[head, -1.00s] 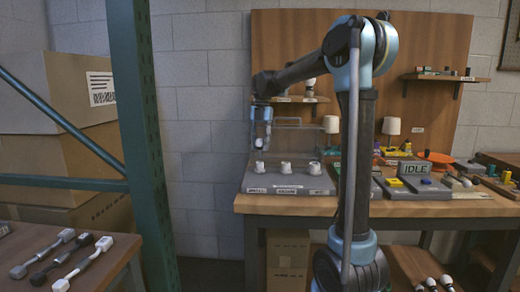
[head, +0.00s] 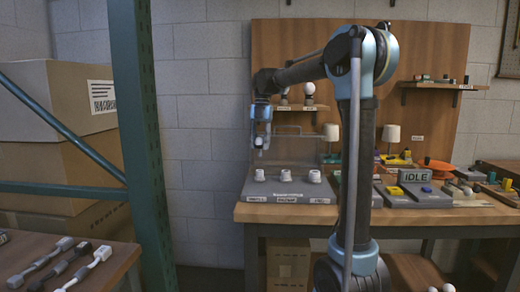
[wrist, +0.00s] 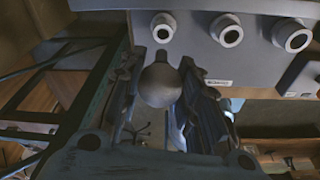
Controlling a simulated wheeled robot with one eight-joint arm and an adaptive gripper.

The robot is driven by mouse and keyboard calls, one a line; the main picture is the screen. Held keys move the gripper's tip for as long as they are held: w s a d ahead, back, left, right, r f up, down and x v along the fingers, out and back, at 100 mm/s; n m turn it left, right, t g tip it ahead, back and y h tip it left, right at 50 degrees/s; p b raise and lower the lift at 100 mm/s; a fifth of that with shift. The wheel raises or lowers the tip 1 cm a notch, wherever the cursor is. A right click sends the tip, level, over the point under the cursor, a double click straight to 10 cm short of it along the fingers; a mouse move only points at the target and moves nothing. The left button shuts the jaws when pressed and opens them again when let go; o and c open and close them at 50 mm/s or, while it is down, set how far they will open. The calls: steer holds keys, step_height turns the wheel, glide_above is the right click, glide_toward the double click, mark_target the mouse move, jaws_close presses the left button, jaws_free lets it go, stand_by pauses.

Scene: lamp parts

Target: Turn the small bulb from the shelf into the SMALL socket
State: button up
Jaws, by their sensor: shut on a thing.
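My gripper (head: 260,150) hangs pointing down above the left end of the grey socket block (head: 330,192) in the head view. In the wrist view, my gripper (wrist: 160,88) is shut on a round bulb (wrist: 160,84), which looks dark grey in shadow. Three pale sockets show on the block. The left one (head: 259,175) is below my gripper, with a gap between them, and in the wrist view it (wrist: 163,27) shows just beyond the bulb and looks the narrowest. The others are the middle socket (wrist: 227,30) and right socket (wrist: 291,35).
Two bulbs stand on the wall shelf (head: 296,107) behind. A clear panel (head: 300,145) stands behind the block. A green post (head: 145,150) stands to the left.

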mark_target(260, 155)
stand_by(0.3)
steer(key=shift+m, duration=0.5)
steer(key=shift+f, duration=2.6)
steer(key=shift+f, duration=1.55)
stand_by(0.5)
steer(key=o, duration=0.3)
steer(key=c, duration=0.3)
steer(key=shift+s+f, duration=0.1)
